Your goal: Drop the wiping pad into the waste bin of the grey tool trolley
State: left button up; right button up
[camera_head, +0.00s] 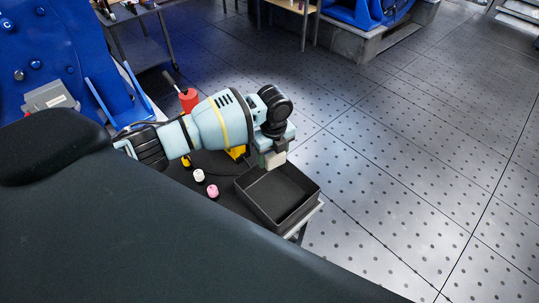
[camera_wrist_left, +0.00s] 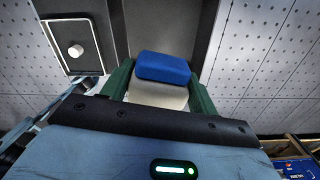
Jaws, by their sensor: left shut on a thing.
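My left gripper (camera_head: 272,158) comes in from the left and hangs over the rear left edge of the black open waste bin (camera_head: 309,199). In the left wrist view its two green fingers (camera_wrist_left: 160,95) are shut on the wiping pad, which has a blue block (camera_wrist_left: 162,67) and a pale grey part between the fingers. In the head view a pale piece of the pad (camera_head: 274,160) shows below the gripper, above the bin. The bin looks empty inside. It stands at the corner of the dark-topped trolley (camera_head: 222,205). My right gripper is not in view.
A white cylinder (camera_head: 198,175), a pink cylinder (camera_head: 212,191) and a yellow object (camera_head: 236,152) are on the trolley left of the bin. A red container (camera_head: 188,99) stands behind the arm. Perforated floor (camera_head: 400,170) lies clear to the right.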

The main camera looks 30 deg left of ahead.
pick_arm(q)
jog(key=shift+a+f+m, duration=0.1)
jog(key=shift+m, duration=0.4)
jog(key=shift+s, duration=0.1)
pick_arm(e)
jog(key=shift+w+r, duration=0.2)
pick_arm(q)
jog(key=shift+f, duration=0.1)
